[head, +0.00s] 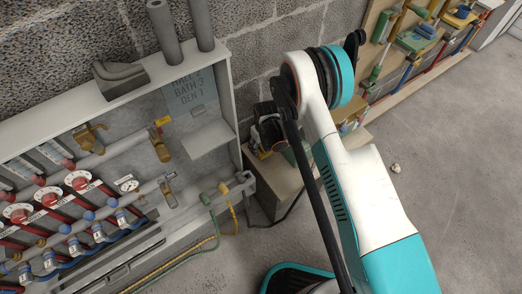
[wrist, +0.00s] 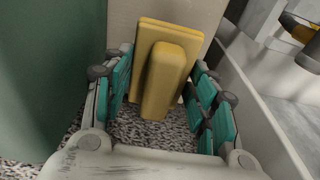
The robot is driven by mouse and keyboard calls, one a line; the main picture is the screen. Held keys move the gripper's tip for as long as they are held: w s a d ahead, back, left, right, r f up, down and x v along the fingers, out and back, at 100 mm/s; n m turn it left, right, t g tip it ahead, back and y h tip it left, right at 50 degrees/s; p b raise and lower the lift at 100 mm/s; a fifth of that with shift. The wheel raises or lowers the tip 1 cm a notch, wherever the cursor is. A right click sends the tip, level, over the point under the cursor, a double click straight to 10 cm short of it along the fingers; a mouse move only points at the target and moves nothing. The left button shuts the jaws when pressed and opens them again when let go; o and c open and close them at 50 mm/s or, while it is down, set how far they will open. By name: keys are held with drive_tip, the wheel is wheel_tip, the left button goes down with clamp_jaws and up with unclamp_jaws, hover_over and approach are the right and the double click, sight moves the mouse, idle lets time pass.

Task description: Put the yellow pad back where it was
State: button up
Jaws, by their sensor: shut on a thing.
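The yellow pad (wrist: 165,75) is a flat plate with a raised block on it, seen upright in the middle of the wrist view. My gripper (wrist: 160,90) has its teal-padded fingers on both sides of the pad and is shut on it. A pale beige surface lies right behind the pad; I cannot tell whether they touch. In the head view my gripper (head: 267,128) points down beside the right end of the wall cabinet, above a low beige block (head: 272,180). The pad is mostly hidden there.
The open grey cabinet (head: 236,90) with pipes, valves and red gauges fills the left. A green surface (wrist: 50,70) stands close left of my gripper. A rack (head: 385,60) of coloured parts is at the upper right. Yellow and green hoses (head: 232,215) hang nearby. The floor at right is mostly clear.

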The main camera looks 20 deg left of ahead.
sight(261, 149)
drive_tip(key=shift+f+b, duration=0.5)
drive_tip(key=shift+f, duration=1.25)
drive_tip(key=shift+f, duration=0.1)
drive_tip(key=o, duration=1.1)
drive_tip(key=r+p, duration=0.1)
drive_tip(key=r, duration=0.3)
drive_tip(key=r+p, duration=0.1)
drive_tip(key=r, duration=0.3)
drive_tip(key=s+d+r+p, duration=0.1)
drive_tip(key=r+p, duration=0.1)
drive_tip(key=r, duration=0.2)
drive_tip(key=shift+r, duration=0.1)
